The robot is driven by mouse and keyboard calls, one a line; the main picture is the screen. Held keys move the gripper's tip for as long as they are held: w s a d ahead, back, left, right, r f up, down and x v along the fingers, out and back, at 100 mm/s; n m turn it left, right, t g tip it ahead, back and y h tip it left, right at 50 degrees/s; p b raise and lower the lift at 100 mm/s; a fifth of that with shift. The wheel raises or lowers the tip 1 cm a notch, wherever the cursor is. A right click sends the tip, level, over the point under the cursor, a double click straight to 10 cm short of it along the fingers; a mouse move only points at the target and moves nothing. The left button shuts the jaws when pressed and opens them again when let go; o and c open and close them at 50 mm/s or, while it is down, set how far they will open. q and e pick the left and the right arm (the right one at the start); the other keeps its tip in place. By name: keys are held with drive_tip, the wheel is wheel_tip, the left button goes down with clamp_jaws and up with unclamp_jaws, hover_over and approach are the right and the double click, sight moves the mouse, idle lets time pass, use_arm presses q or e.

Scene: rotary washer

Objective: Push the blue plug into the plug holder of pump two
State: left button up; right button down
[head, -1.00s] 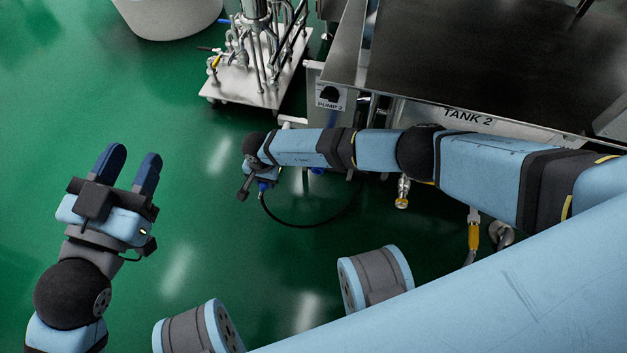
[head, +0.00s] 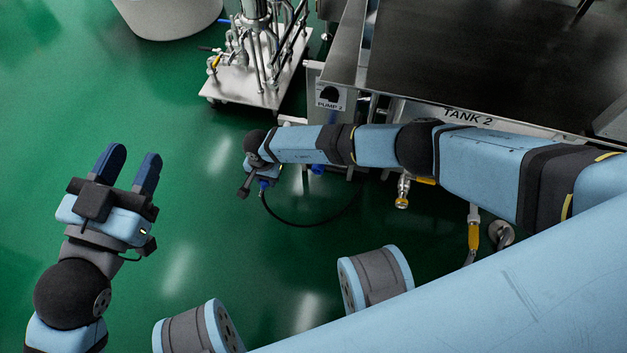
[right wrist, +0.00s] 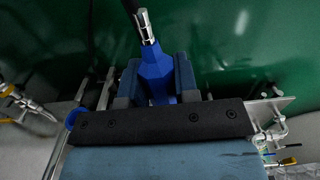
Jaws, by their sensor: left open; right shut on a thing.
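The blue plug (right wrist: 156,72) shows in the right wrist view between the two fingers of my right gripper (right wrist: 157,80), which is shut on it. A metal collar and a black cable extend from its far end. In the head view my right gripper (head: 262,177) is beside pump two, with a bit of the plug (head: 265,184) showing below it. The pump two label (head: 330,97) is on a panel behind my right arm. I cannot make out the plug holder for certain. My left gripper (head: 129,162) is open and empty over the floor.
The tank 2 unit (head: 468,116) stands behind my right arm. A wheeled steel frame (head: 250,85) with pipes and a pale round container (head: 168,18) stand further back. The black cable (head: 300,224) loops below my right arm. The green floor at left is clear.

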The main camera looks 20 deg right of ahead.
drive_tip(key=shift+w+d, duration=0.2)
drive_tip(key=shift+w, duration=0.1)
drive_tip(key=c, duration=0.8)
unclamp_jaws()
